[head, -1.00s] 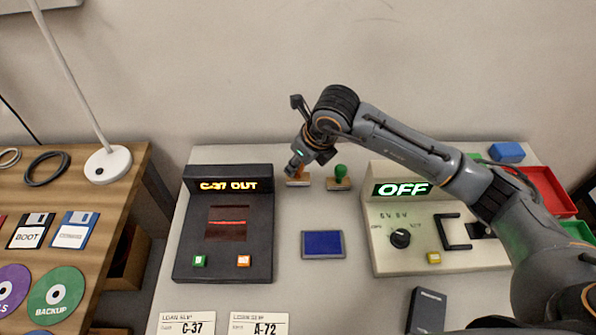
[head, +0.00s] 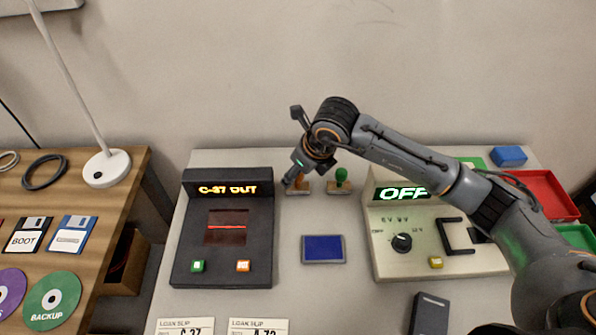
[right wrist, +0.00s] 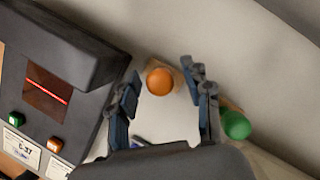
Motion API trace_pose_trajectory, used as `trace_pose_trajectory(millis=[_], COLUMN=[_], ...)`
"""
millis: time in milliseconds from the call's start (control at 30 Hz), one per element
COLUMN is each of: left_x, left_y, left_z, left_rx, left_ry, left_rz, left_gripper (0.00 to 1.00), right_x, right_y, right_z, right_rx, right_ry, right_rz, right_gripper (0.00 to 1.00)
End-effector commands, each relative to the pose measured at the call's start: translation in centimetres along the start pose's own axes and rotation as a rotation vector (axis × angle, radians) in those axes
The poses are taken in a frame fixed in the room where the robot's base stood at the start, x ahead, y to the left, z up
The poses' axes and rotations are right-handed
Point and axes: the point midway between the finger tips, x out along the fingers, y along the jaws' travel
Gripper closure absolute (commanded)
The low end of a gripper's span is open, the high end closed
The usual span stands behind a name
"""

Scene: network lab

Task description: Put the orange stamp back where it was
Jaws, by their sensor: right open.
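The orange stamp (head: 303,183) stands near the back of the grey table, left of a green-handled stamp (head: 341,178), and is partly hidden by my right gripper. My right gripper (head: 289,183) is beside its handle in the head view. In the right wrist view, my right gripper (right wrist: 161,75) is open, with the round orange handle (right wrist: 160,82) in the gap between its spread fingertips. The fingers do not visibly grip it. The green handle (right wrist: 236,125) is just outside the right-hand finger. My left gripper is not in view.
A black console (head: 222,265) reading "C-37 OUT" stands left of the stamps. A blue ink pad (head: 323,249) lies in front. A beige panel (head: 390,262) reading "OFF" is to the right, partly behind my arm. Loan slips (head: 260,327) lie at the front.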

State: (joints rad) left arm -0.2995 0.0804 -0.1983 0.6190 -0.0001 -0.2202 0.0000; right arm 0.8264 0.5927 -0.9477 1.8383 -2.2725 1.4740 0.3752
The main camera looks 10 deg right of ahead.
Motion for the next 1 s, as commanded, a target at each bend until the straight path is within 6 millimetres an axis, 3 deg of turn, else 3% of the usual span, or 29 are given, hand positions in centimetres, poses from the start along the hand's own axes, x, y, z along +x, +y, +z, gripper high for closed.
trace_pose_trajectory(millis=[167, 400, 600, 1000], left_x=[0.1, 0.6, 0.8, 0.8], left_y=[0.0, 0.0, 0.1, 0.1], left_z=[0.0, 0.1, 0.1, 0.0], left_rx=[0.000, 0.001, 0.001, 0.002], left_ry=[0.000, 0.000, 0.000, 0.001], left_rz=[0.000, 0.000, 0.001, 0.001], left_gripper=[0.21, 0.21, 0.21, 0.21], right_x=[-2.7, -8.0, -11.1, -12.2], right_y=[-0.1, -0.1, -0.1, 0.0], right_z=[0.1, 0.1, 0.1, 0.1], right_rx=[-0.003, -0.001, 0.000, 0.000], right_ry=[-0.004, -0.006, -0.003, 0.000], right_rz=[-0.003, -0.003, -0.001, 0.000], right_gripper=[0.51, 0.51, 0.51, 0.51])
